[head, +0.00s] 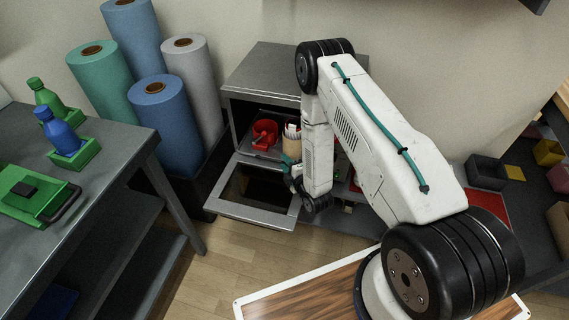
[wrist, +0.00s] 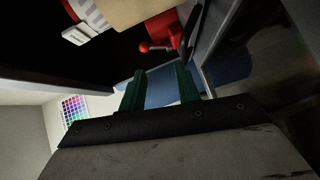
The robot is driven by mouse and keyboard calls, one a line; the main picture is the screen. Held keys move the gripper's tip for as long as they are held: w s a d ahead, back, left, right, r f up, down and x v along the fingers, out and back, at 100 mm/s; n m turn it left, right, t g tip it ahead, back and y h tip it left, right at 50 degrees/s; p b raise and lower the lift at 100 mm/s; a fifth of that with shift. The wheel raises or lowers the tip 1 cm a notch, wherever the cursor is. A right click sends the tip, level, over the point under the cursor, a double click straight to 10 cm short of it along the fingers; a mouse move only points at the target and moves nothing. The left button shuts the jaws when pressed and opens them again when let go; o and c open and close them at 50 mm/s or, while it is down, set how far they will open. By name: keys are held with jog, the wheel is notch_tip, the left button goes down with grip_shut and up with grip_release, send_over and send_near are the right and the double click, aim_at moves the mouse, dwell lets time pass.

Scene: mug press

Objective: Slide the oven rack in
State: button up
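The grey oven (head: 275,65) stands against the wall with its door (head: 255,205) folded down. The rack (head: 262,154) shows only in part inside, with a red mug (head: 264,135) and a tan container (head: 291,146) on it. My gripper (head: 290,168) is at the right side of the oven opening, partly hidden by my arm in the head view. In the wrist view its two green fingers (wrist: 160,88) are apart, with no object clearly held between them. A red item (wrist: 160,32) and a tan one (wrist: 125,10) lie beyond them. I cannot tell whether the fingers touch the rack.
A grey workbench (head: 110,140) with bottles in green holders (head: 75,152) and a green tray (head: 35,193) is at the left. Large rolls (head: 165,115) stand in a dark bin beside the oven. Wooden floor (head: 225,270) is clear before the door. Shelving with blocks (head: 487,172) is right.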

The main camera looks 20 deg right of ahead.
aim_at(270, 160)
jog(key=a+f, duration=0.1)
jog(key=f, duration=0.1)
jog(key=w+a+f, duration=0.1)
jog(key=shift+w+a+f, duration=0.15)
jog(key=shift+a+f, duration=0.2)
jog(key=shift+f, duration=0.05)
jog(key=x, duration=0.7)
jog(key=shift+w, duration=0.15)
grip_shut()
